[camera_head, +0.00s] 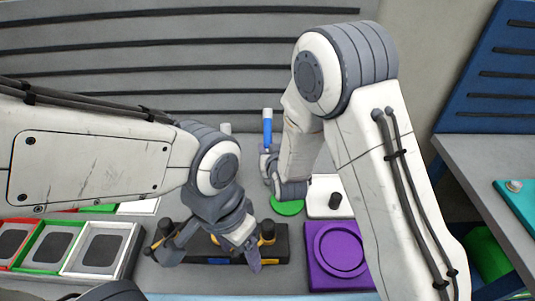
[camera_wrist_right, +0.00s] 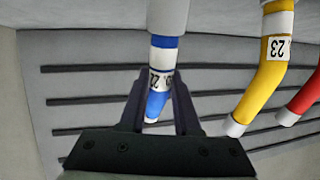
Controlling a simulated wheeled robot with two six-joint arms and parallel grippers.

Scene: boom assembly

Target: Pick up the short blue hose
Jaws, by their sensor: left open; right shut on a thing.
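The short blue hose (camera_head: 267,127) stands roughly upright behind my right gripper (camera_head: 268,165) in the head view. In the right wrist view the blue hose (camera_wrist_right: 157,104), with white bands and a number label, lies between the two dark fingers (camera_wrist_right: 158,110). My right gripper is shut on it; its grip is partly hidden by the arm in the head view. My left gripper (camera_head: 210,255) is open, fingers spread over a dark holder (camera_head: 276,245) at the front of the table. The left gripper partly hides this holder.
A yellow hose (camera_wrist_right: 262,90) and a red hose (camera_wrist_right: 303,98) are right of the blue one in the wrist view. A purple tray (camera_head: 318,270), white tray (camera_head: 322,188) and green disc (camera_head: 287,207) are near my right arm. Framed bins (camera_head: 130,230) stand at left.

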